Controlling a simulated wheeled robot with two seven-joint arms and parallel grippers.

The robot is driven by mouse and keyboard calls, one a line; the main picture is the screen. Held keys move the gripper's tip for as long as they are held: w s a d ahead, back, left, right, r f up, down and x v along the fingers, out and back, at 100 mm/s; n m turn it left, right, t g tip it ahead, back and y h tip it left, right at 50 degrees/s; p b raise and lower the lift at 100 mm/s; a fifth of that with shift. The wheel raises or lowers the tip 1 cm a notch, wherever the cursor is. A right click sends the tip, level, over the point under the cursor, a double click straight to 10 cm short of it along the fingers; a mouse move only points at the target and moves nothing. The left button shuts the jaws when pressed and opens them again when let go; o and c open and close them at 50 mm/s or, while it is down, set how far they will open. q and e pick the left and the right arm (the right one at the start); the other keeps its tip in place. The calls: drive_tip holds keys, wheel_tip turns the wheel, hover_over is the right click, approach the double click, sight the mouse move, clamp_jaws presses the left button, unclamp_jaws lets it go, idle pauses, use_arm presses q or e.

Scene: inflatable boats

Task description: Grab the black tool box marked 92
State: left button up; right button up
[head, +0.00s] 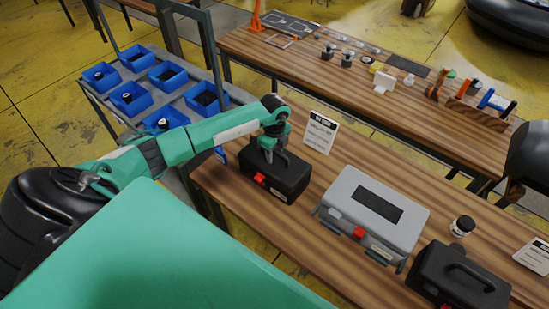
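A black tool box (287,187) with a red latch and a small label sits near the left end of the near wooden table (335,275). My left gripper (269,157) points down at the top of this box, at its handle area. The gripper hides the handle, and I cannot tell whether the fingers are closed around it. A second black tool box (455,278) with a raised handle stands at the table's right front. The label numbers are too small to read, so I cannot tell which box is marked 92. My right gripper is not in view.
A grey case (345,193) with a red latch stands between the black boxes. A sign card (320,132) stands behind the left box. A small jar (462,226) is near the right box. A rack with blue bins (128,98) stands left; a second table (300,60) is behind.

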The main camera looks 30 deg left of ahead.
use_arm(q)
drive_tip(key=shift+f, duration=0.25)
idle(0.3)
drive_tip(key=shift+c, duration=0.5)
clamp_jaws()
idle(0.8)
